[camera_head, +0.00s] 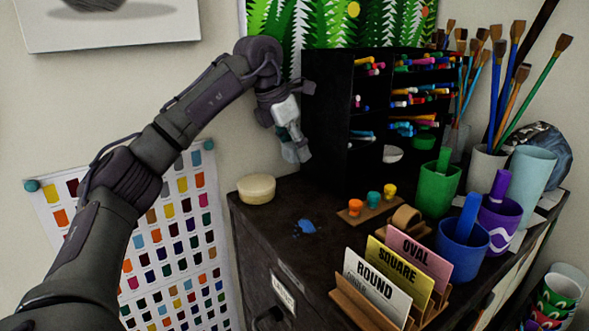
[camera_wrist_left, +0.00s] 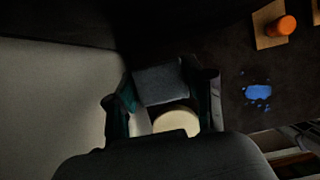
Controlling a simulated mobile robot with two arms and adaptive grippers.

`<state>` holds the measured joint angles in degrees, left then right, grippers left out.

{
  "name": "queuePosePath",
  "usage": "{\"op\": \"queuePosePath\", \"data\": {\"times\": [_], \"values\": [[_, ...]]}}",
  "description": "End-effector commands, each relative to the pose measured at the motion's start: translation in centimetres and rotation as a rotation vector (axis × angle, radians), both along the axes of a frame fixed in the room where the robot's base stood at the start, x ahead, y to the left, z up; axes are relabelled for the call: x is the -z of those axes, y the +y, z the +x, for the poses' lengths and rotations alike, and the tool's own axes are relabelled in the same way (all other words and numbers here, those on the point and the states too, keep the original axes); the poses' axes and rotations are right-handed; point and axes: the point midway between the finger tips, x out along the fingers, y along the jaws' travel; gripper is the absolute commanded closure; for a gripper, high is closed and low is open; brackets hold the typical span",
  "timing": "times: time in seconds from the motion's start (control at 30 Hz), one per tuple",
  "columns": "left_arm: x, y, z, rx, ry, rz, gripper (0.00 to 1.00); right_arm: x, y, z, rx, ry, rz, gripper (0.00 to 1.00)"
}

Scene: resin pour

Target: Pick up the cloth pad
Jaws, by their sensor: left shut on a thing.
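My left gripper (camera_head: 291,140) is above the back left part of the dark cabinet top, beside the black shelf unit. It is shut on the cloth pad, a small grey-blue square (camera_wrist_left: 160,86) between the fingers in the left wrist view. In the head view the pad (camera_head: 299,154) is small and partly hidden by the fingers. It appears to be held clear of the cabinet top. My right gripper is not in view.
A round cream block (camera_head: 257,189) sits at the cabinet's back left corner. A blue spill (camera_head: 305,227) lies on the dark cabinet top (camera_head: 275,225). The black shelf unit (camera_head: 325,120) stands close right of the gripper. Small paint pots (camera_head: 374,199), label cards (camera_head: 378,285) and brush cups (camera_head: 438,188) fill the right.

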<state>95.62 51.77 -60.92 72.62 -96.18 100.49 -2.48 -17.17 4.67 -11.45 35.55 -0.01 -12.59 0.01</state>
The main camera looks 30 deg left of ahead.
Motion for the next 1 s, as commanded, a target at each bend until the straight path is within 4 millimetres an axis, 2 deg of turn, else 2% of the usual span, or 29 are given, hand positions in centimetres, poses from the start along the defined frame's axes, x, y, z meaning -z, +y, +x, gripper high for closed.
{"op": "queuePosePath", "data": {"times": [0.03,0.27,0.6,0.8,1.0], "values": [[-0.7,-0.1,0.0,0.001,-0.005,-0.002,0.76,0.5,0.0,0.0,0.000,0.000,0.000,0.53],[-0.1,-1.7,-4.2,0.004,-0.004,0.002,0.76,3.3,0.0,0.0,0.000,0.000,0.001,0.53],[-0.1,-5.4,-13.1,0.003,-0.005,0.002,0.76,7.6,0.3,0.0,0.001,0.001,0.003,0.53],[-0.7,-6.8,-16.5,-0.001,-0.004,0.003,0.76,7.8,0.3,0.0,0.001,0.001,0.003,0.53],[-0.7,-7.4,-18.0,0.000,-0.001,0.000,0.76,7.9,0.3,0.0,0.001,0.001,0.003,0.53]]}}
